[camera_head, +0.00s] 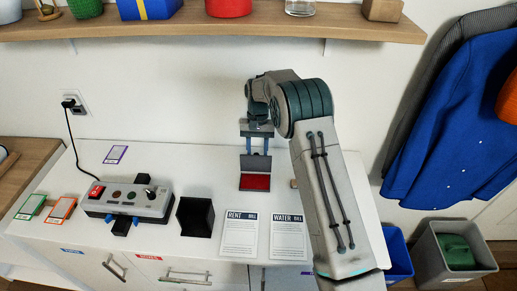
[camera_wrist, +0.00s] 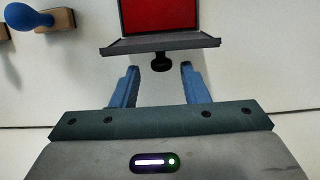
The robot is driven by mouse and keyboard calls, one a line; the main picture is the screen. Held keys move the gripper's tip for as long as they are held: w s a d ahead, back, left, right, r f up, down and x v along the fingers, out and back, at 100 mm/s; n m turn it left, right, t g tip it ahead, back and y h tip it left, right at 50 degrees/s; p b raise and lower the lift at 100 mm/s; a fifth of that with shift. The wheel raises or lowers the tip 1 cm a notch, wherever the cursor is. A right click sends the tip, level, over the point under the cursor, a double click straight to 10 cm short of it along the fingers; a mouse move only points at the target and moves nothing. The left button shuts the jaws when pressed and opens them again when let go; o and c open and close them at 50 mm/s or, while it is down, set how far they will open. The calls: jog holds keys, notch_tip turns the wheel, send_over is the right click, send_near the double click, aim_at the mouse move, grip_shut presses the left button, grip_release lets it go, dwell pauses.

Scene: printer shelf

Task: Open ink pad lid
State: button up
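The ink pad shows its red pad (camera_head: 255,182) on the white counter in the head view. Its grey lid (camera_head: 256,161) is raised at the back edge. In the wrist view the red pad (camera_wrist: 160,15) is at the top, with the lid (camera_wrist: 160,45) seen nearly edge-on and a black knob (camera_wrist: 161,64) on it. My gripper (camera_head: 256,146) is just behind and above the lid. In the wrist view my gripper (camera_wrist: 160,72) is open, its blue fingers on either side of the knob with gaps visible.
A stamp with a blue handle (camera_wrist: 40,14) is beside the pad in the wrist view. Two bill sheets (camera_head: 239,233) (camera_head: 288,234), a black holder (camera_head: 195,216) and a grey control box (camera_head: 128,198) are on the counter. A wooden shelf (camera_head: 200,27) hangs above.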

jog(key=shift+a+r, duration=0.1)
jog(key=shift+r, duration=0.1)
jog(key=shift+r, duration=0.25)
jog(key=s+d+r+b, duration=0.3)
jog(key=d+r, duration=0.7)
jog(key=d, duration=0.1)
jog(key=shift+d+r, duration=0.15)
jog(key=shift+d, duration=0.05)
